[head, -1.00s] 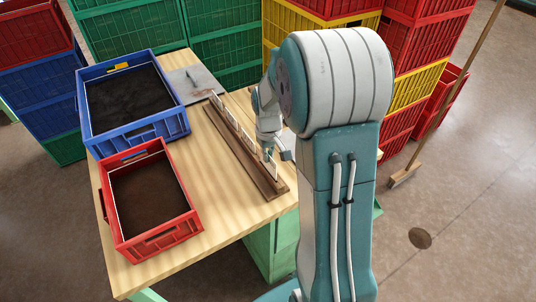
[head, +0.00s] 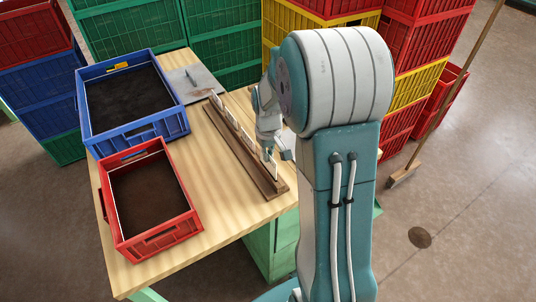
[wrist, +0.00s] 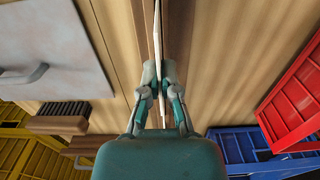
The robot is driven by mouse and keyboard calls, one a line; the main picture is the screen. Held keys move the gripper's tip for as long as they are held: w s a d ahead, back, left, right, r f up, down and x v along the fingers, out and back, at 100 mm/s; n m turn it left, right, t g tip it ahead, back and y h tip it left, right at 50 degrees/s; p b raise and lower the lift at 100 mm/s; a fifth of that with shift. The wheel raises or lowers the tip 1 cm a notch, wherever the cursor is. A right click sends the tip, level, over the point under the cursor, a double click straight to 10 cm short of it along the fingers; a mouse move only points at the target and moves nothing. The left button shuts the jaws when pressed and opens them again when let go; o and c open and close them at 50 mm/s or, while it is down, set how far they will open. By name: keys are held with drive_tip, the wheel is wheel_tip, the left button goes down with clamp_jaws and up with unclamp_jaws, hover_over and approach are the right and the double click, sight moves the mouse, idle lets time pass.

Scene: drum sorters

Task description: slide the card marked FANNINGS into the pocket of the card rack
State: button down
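The card rack (head: 240,150) is a long brown wooden strip lying along the right part of the table. Several white cards (head: 231,118) stand along it; no lettering can be read. My gripper (head: 272,150) is at the near end of the rack, partly hidden by my arm. In the wrist view my gripper (wrist: 159,75) has its two fingertips closed from both sides on a thin pale card (wrist: 157,35), seen edge-on. The card is upright over or at the rack (wrist: 178,25); whether it sits in a pocket cannot be told. The word FANNINGS is not visible.
A blue crate (head: 143,134) and a red crate (head: 160,239), both with dark contents, stand left of the rack. A grey metal plate (head: 205,82) with a handle lies at the far end. A brush (wrist: 58,122) shows in the wrist view. Bare wood lies between crates and rack.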

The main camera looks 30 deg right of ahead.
drive_tip(key=shift+f, duration=1.35)
idle(0.5)
drive_tip(key=c, duration=0.7)
unclamp_jaws()
drive_tip(key=shift+r, duration=3.05)
